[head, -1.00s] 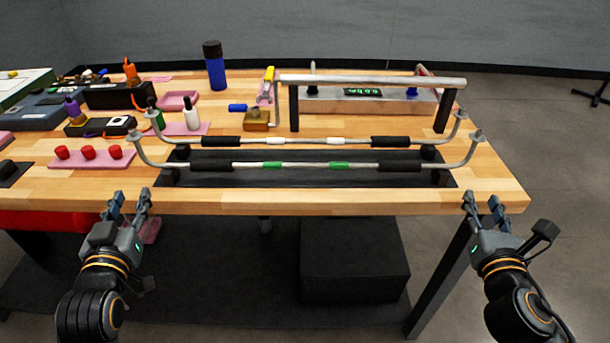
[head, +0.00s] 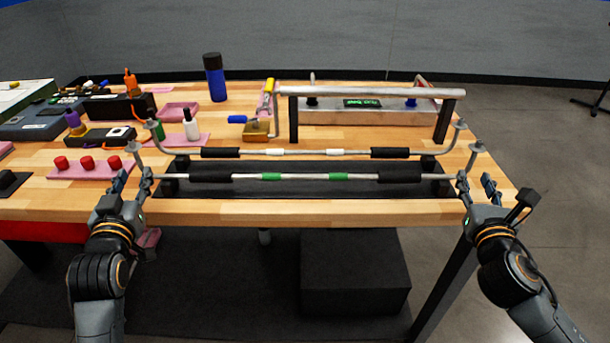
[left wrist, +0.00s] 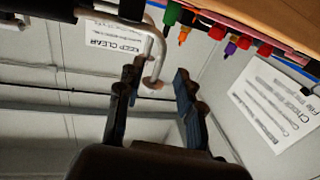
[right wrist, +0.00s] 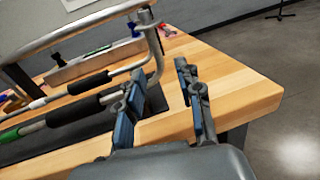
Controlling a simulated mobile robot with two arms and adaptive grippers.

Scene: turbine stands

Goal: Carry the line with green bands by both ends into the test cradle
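The line with green bands (head: 305,176) is a silver tube with black sleeves and upturned ends, resting across the front of a black rack (head: 290,192). My left gripper (head: 134,180) is open at its left end; in the left wrist view the bent tube end (left wrist: 157,62) shows between the open fingers (left wrist: 155,90). My right gripper (head: 476,184) is open at the right end. In the right wrist view the bent end (right wrist: 157,60) rises just beyond the open fingers (right wrist: 160,95); contact cannot be told. I cannot tell which fixture is the test cradle.
A line with white bands (head: 305,153) lies just behind. Behind it stand a silver rail (head: 370,92) on black posts and a grey box (head: 425,112) with a green display. Pink trays, red caps (head: 88,162) and bottles crowd the left. The table's right edge is clear.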

